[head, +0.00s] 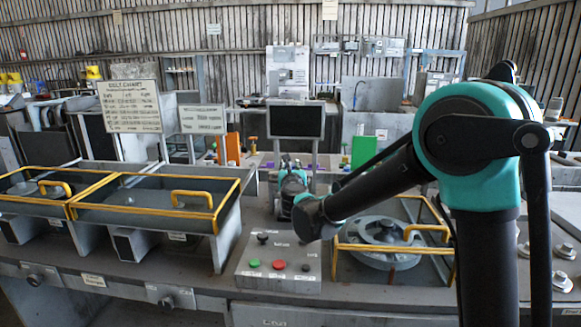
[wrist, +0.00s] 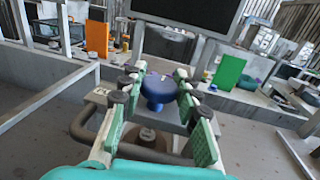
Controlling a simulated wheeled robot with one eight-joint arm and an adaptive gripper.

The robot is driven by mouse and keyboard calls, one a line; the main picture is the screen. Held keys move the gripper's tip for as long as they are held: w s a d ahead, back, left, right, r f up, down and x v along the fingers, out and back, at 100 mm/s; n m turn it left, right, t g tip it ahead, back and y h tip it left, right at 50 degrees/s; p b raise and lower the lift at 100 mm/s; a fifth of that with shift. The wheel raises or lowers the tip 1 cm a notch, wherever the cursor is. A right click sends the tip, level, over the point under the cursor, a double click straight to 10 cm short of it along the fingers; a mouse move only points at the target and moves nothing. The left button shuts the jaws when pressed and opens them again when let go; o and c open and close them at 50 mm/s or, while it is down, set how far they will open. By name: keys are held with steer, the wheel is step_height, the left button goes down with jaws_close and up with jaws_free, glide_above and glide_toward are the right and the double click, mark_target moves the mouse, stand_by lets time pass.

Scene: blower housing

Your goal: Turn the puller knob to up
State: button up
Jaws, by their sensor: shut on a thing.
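A blue rounded knob (wrist: 160,88) stands in the wrist view between the fingers of my gripper (wrist: 158,84), below a dark screen. My gripper is shut on this knob, with a green-padded finger on each side. I cannot read a label on it, so I cannot confirm it is the puller knob or how far it is turned. In the head view, my gripper (head: 291,184) reaches over the bench in front of the dark screen (head: 296,120). My own arm hides the knob there.
A control box (head: 258,282) with green, red and black knobs stands nearer on the bench. A yellow-framed round housing (head: 378,243) is right of it; yellow-framed bins (head: 150,205) are left. A grey curved bar (wrist: 88,128) passes close below my gripper. Orange (wrist: 97,38) and green (wrist: 228,72) panels stand behind.

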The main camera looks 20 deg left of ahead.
steer(key=shift+n+g+y, duration=0.4)
steer(key=shift+n+y, duration=0.3)
steer(key=shift+y, duration=0.3)
steer(key=o, duration=1.2)
steer(key=v, duration=1.2)
